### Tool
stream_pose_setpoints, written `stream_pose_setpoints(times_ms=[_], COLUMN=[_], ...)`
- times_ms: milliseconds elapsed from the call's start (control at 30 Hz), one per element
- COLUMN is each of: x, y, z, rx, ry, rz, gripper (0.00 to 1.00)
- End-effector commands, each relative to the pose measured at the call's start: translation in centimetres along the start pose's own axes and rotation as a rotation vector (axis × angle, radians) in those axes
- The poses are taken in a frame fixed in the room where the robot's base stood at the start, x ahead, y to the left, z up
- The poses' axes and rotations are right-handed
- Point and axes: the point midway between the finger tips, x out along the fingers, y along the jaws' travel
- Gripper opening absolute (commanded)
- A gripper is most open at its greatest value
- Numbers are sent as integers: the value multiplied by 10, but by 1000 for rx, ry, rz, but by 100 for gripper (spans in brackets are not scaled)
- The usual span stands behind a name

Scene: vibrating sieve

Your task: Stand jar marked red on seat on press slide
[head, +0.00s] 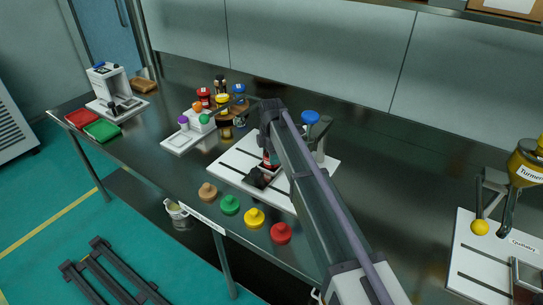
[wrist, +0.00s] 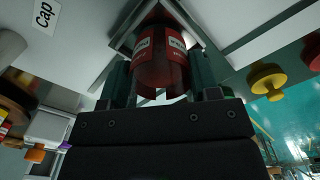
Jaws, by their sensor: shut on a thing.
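A jar with a red label (wrist: 160,62) is between the two fingers of my gripper (wrist: 160,82) in the wrist view. The fingers are shut on its sides. In the head view a small red part of the jar (head: 268,158) shows beside my arm, over the white press board (head: 226,167). My arm hides much of the press and its slide. A pale angled frame is close around the jar's far end in the wrist view. I cannot tell whether the jar touches a seat.
A blue knob (head: 310,117) tops the press beside my arm. Tan, green, yellow (head: 254,217) and red (head: 281,233) knobbed caps stand along the table's front edge. Several jars (head: 221,98) stand behind at left. A second white board (head: 470,262) is at right; bare table lies between.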

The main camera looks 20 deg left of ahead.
Motion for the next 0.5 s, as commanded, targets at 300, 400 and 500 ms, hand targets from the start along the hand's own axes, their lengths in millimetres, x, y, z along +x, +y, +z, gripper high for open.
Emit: stream_pose_setpoints(times_ms=[300,400,500], x=[2,2,2], y=[0,0,0], z=[0,0,0], rx=[0,0,0], ry=[0,0,0], rz=[0,0,0], gripper=[79,82,82])
